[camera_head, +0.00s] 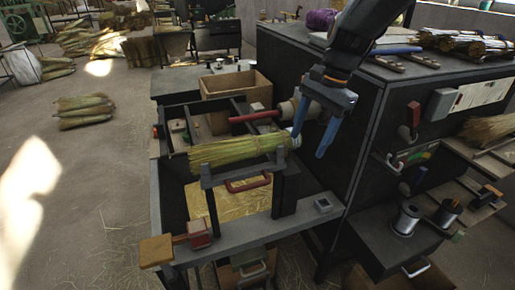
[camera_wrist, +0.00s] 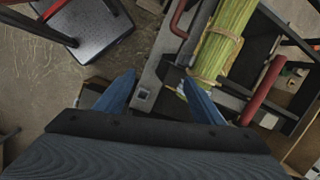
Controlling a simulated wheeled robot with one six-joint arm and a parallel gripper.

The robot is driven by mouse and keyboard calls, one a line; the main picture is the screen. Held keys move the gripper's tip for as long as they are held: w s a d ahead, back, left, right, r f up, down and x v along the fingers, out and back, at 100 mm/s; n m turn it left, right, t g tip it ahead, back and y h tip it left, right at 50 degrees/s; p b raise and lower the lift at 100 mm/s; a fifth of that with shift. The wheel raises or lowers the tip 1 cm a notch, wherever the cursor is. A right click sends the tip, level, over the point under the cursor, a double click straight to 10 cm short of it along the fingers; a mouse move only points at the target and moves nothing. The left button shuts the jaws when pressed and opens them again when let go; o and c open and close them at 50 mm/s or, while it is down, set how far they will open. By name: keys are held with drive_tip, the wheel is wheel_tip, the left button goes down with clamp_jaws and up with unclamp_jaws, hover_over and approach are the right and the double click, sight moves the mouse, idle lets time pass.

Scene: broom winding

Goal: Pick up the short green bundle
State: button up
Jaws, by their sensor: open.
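A yellow-green bundle (camera_head: 235,151) lies across the dark cradle (camera_head: 240,180) of the winding bench. It has tied bands and a pale right end. In the wrist view the bundle (camera_wrist: 226,38) runs from the top edge down to the right fingertip, with bands around it. My gripper (camera_head: 311,140) is open, blue fingers pointing down, just right of the bundle's pale end. In the wrist view my gripper (camera_wrist: 160,78) has nothing between its fingers. The right finger overlaps the bundle's near end, and I cannot tell whether they touch.
A red bar (camera_head: 254,116) sits just behind the bundle. A dark cabinet (camera_head: 315,95) stands right of the bench. A cardboard box (camera_head: 236,84) is behind. Wire spools (camera_head: 406,220) stand on the right shelf. More straw bundles (camera_head: 84,111) lie on the floor at left, with free floor around them.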

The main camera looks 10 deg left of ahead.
sight(258, 138)
drive_tip(key=w+a+r+m, duration=0.1)
drive_tip(key=a, duration=0.2)
drive_tip(key=w+a+r+m+g+y, duration=0.1)
drive_tip(key=a, duration=0.3)
drive_tip(key=w+a+r+m, duration=0.1)
drive_tip(key=a, duration=0.2)
drive_tip(key=shift+a+r+b, duration=0.3)
drive_tip(key=shift+r+b, duration=0.05)
drive_tip(key=shift+a+f+g+y, duration=0.1)
drive_tip(key=shift+a+g+y, duration=0.2)
drive_tip(key=shift+s+p+x, duration=0.2)
drive_tip(key=shift+p+x, duration=1.15)
drive_tip(key=shift+x, duration=2.25)
drive_tip(key=c, duration=1.2)
